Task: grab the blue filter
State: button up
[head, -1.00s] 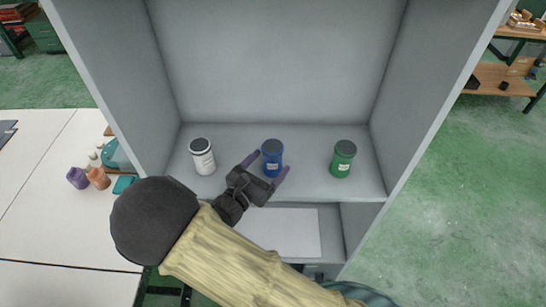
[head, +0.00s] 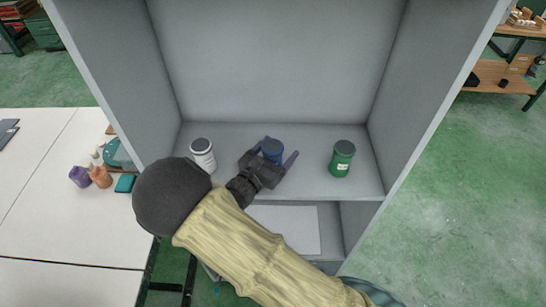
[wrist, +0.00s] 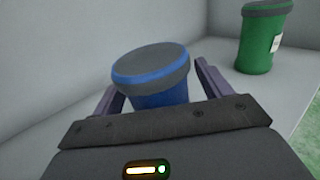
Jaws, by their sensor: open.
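The blue filter (head: 272,147) is a blue canister with a dark grey lid, standing on the shelf between a white and a green canister. My gripper (head: 278,152) is open around it, with one purple finger on each side. In the wrist view the blue filter (wrist: 152,75) stands between the fingers of my gripper (wrist: 158,85), with a visible gap on the right. Its lower part is hidden by the gripper body. Whether the left finger touches it I cannot tell.
A white canister (head: 202,153) stands to the left and a green canister (head: 342,158) to the right on the same shelf. Grey cabinet walls enclose the shelf at both sides and the back. A white table (head: 50,215) with small items is at the left.

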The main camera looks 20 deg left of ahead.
jog(key=c, duration=1.1)
jog(key=shift+r, duration=0.1)
notch_tip(320, 180, up, 10)
jog(key=shift+f+b, duration=0.1)
jog(key=shift+b, duration=0.3)
